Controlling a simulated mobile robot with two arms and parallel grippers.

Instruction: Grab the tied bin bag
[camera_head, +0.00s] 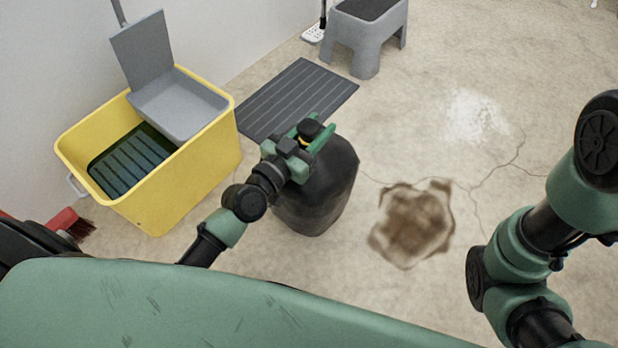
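The tied bin bag (322,192) is black and stands on the floor near the middle of the head view. My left gripper (309,136) is at the bag's top, with a green finger on either side of the knot. I cannot tell whether the fingers press on the knot or stand a little apart from it. The gripper hides part of the bag's upper left side. My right arm shows at the right edge, but its gripper is out of view.
A yellow bin (190,185) with a grey dustpan (178,103) on it stands left of the bag. A dark ribbed mat (297,98) and grey step stool (366,38) are behind. A brown stain (412,225) and white powder (474,116) mark the otherwise clear floor at right.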

